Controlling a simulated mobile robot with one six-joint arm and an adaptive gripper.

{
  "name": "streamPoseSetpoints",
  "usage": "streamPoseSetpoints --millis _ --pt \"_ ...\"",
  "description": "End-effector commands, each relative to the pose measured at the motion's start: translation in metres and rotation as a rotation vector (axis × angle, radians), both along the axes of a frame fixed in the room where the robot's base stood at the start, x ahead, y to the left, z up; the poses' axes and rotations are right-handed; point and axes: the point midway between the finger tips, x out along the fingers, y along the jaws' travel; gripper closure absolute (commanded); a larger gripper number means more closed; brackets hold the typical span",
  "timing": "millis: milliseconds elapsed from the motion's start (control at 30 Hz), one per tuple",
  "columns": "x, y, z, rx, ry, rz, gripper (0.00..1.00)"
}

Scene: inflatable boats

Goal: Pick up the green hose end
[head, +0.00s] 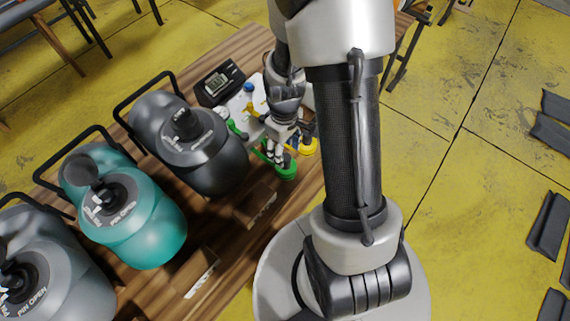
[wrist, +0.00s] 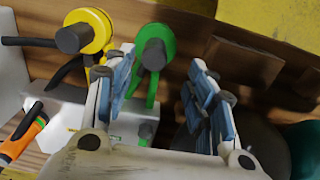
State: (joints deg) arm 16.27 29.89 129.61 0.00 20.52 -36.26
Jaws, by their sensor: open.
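The green hose end (head: 287,170) is a round green fitting near the front edge of the wooden table. In the wrist view the green hose end (wrist: 165,32) shows a dark grey round end and a green hose running down from it. My gripper (head: 275,157) is just left of it in the head view, pointing down. In the wrist view my open gripper (wrist: 164,68) has blue-grey pads, and the green fitting shows between the fingertips, closer to the left one. I cannot tell whether they touch. Part of the green hose is hidden behind the left finger.
A yellow hose end (head: 310,146) sits close beside the green one; it also shows in the wrist view (wrist: 98,25). A white box (head: 240,103) and a black display unit (head: 220,84) stand behind. A dark grey canister (head: 215,160) and a teal canister (head: 150,225) stand left.

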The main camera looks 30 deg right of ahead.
Motion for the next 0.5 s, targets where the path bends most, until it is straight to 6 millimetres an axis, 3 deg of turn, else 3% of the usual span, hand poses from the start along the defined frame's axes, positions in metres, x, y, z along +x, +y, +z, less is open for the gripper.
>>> streamPoseSetpoints --millis 100,367,500 --pt "0.000 0.000 -0.016 0.001 0.001 0.000 0.49" --pt "0.001 -0.002 -0.030 0.000 0.000 -0.001 0.49" --pt "0.001 -0.007 -0.051 0.000 0.002 -0.001 0.49"
